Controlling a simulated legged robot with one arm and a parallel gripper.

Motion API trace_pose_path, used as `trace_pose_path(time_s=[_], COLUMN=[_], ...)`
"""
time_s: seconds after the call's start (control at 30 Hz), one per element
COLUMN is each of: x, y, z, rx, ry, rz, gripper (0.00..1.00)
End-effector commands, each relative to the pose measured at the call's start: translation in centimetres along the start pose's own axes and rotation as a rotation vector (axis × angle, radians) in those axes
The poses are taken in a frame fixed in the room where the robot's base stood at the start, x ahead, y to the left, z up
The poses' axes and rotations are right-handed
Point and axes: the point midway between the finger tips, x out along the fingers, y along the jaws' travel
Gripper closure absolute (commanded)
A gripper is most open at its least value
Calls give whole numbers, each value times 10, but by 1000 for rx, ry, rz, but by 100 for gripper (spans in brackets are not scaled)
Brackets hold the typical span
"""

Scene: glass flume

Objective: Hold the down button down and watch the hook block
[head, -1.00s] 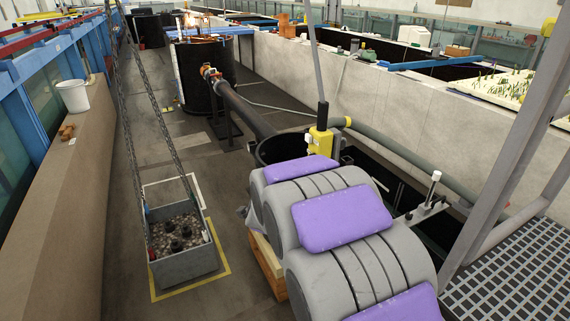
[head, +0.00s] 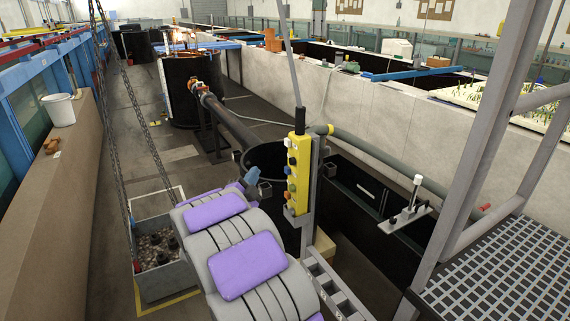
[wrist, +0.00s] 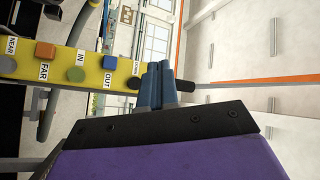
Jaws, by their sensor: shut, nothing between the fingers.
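The yellow button pendant (head: 299,172) hangs upright from a cable, its coloured buttons facing left. A dark button (wrist: 132,83) shows just left of my fingers. My gripper (wrist: 154,84) is shut and empty, its blue fingers over the pendant's end; contact cannot be told. In the head view my gripper (head: 252,178) is left of the pendant. The hook block is not in view; only chains (head: 146,125) show.
The chains run down to a grey bin of gravel (head: 172,281), partly hidden by my arm. A dark round tank (head: 262,160) stands behind the pendant. A metal post and grating (head: 490,262) are at right.

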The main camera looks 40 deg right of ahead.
Motion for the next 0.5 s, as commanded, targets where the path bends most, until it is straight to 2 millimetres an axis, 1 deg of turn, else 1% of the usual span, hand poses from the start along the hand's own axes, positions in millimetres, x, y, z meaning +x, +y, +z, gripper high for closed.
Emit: trace_pose_path(time_s=[0.27,0.5], x=[2,20], y=[2,15], z=[-1,-14], rx=[-1,-2], ry=[-2,1], rz=[1,2], gripper=[100,100])
